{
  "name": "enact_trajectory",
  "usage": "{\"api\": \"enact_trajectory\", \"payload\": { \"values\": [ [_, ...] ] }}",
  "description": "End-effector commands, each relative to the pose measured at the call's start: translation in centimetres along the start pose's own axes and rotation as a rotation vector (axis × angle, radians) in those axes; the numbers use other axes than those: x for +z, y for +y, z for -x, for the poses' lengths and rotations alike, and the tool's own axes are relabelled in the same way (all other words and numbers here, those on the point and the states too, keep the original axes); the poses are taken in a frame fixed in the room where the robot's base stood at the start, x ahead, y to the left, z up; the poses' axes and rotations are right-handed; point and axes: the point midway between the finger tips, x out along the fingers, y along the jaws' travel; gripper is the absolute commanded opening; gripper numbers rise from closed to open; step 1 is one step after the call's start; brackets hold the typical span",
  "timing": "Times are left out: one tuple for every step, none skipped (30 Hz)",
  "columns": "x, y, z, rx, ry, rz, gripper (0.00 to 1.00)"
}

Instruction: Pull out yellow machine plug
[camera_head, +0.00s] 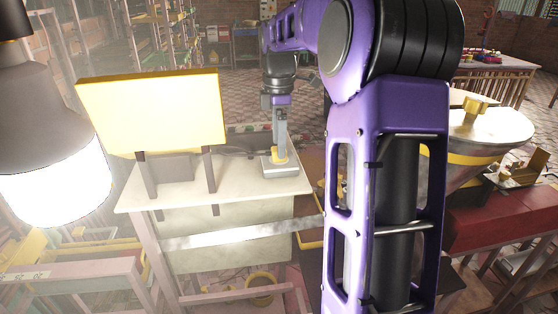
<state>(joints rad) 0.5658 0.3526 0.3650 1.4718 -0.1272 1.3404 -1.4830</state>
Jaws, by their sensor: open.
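A small yellow plug (278,156) sits upright in a grey box (284,170) with a pale top, near the right end of a cream table (240,187). My gripper (281,150) reaches down from above, with its fingers open at the plug. The fingers partly hide the plug, and I cannot tell whether they straddle or touch it. A dark cable (238,151) runs behind the box toward the left.
A yellow panel (155,110) on dark legs stands left of the box. A bright lamp (55,170) hangs at the far left. A large metal funnel (488,128) with a yellow band stands at the right. Shelves (160,40) stand behind the table.

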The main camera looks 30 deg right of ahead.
Motion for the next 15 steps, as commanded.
{"api": "enact_trajectory", "payload": {
  "values": [
    [0.0, 0.0, -0.8, -0.001, 0.000, 0.000, 0.75],
    [0.0, 0.0, -1.1, -0.001, 0.000, 0.000, 0.75],
    [0.0, 0.0, -1.4, -0.001, 0.000, 0.000, 0.75],
    [0.0, 0.0, -1.6, -0.001, 0.000, 0.000, 0.75],
    [0.0, 0.0, -1.7, 0.000, 0.000, 0.000, 0.75],
    [0.0, 0.0, -1.9, 0.000, 0.000, 0.000, 0.75],
    [0.0, 0.0, -2.0, 0.000, 0.000, 0.000, 0.75],
    [0.0, 0.0, -2.1, 0.000, 0.000, 0.000, 0.75],
    [0.0, 0.0, -2.1, 0.000, 0.000, 0.000, 0.75],
    [0.0, 0.0, -2.2, 0.000, 0.000, 0.000, 0.75],
    [0.0, 0.0, -2.2, 0.000, 0.000, 0.000, 0.75],
    [0.0, 0.0, -2.2, 0.000, 0.000, 0.000, 0.75],
    [0.0, 0.0, -2.2, 0.000, 0.000, 0.000, 0.75],
    [0.0, 0.0, -2.2, 0.000, 0.000, 0.000, 0.75],
    [0.0, 0.0, -2.2, 0.000, 0.000, 0.000, 0.75]
  ]
}}
